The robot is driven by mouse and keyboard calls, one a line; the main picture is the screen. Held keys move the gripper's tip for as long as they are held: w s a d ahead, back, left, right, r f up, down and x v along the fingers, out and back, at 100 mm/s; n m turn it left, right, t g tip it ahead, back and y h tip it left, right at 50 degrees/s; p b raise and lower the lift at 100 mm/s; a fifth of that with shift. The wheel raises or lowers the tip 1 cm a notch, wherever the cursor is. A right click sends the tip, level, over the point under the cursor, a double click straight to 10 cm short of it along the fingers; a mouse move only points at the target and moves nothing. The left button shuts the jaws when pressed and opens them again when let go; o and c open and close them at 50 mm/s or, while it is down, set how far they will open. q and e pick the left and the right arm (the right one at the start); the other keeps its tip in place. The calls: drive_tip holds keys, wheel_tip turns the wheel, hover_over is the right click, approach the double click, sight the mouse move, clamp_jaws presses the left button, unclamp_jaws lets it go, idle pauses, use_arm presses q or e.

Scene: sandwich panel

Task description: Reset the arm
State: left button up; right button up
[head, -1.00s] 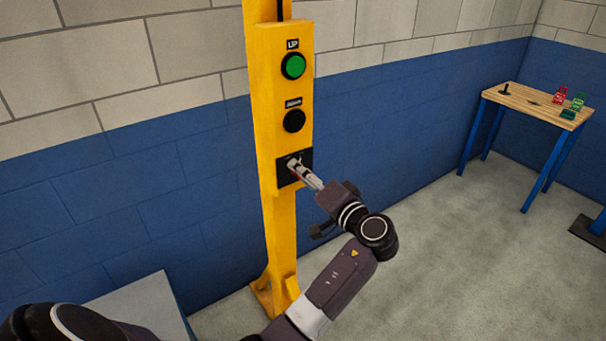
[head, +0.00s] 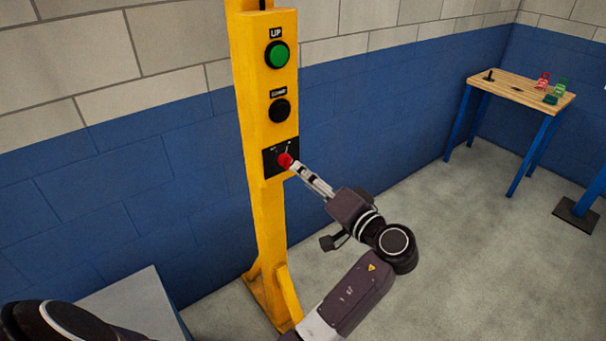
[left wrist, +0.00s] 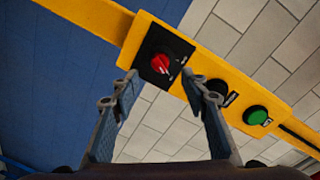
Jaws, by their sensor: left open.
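A yellow post (head: 263,215) carries a control panel with a red rotary knob (head: 285,160) on a black plate (head: 268,163). In the left wrist view the red knob (left wrist: 160,63) sits just beyond the fingertips, near the top. My left gripper (head: 296,166) is at the knob's lower right in the head view. In the left wrist view my left gripper (left wrist: 160,80) has its two fingers spread wide, with nothing between them. The knob looks free of the fingers. My right gripper is not in view.
Above the knob are a black button (head: 280,110) and a green button (head: 277,54) labelled UP. A grey box-like surface (head: 130,305) stands at lower left. A wooden-topped table (head: 515,88) with small items stands at the far right. The floor between is clear.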

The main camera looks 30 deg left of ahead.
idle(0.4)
use_arm(q)
wheel_tip(320, 180, down, 21)
drive_tip(key=w+d+m+t+h, duration=0.2)
drive_tip(key=w+d+m+h, duration=0.1)
drive_tip(key=m+h, duration=0.25)
drive_tip(key=s+d+f+m+g+h, duration=0.15)
drive_tip(key=s+f, duration=0.35)
drive_tip(key=f, duration=0.7)
drive_tip(key=s+d+f+m+g+h, duration=0.1)
drive_tip(key=s+d+f+m+h, duration=0.3)
drive_tip(key=f, duration=0.8)
drive_tip(key=s+f+n+g+h, duration=0.2)
drive_tip(key=s+f, duration=0.6)
drive_tip(key=s, duration=0.3)
drive_tip(key=s+f+n+g+h, duration=0.1)
drive_tip(key=s+f+g, duration=0.1)
drive_tip(key=s+f, duration=0.7)
drive_tip(key=s+a+f+n+h, duration=0.1)
drive_tip(key=s+f+n, duration=0.1)
drive_tip(key=s, duration=0.9)
drive_tip(key=s+a+f+n+g, duration=0.1)
drive_tip(key=s+f+n, duration=0.1)
drive_tip(key=s, duration=1)
drive_tip(key=shift+f+h, duration=0.4)
drive_tip(key=shift+f, duration=0.45)
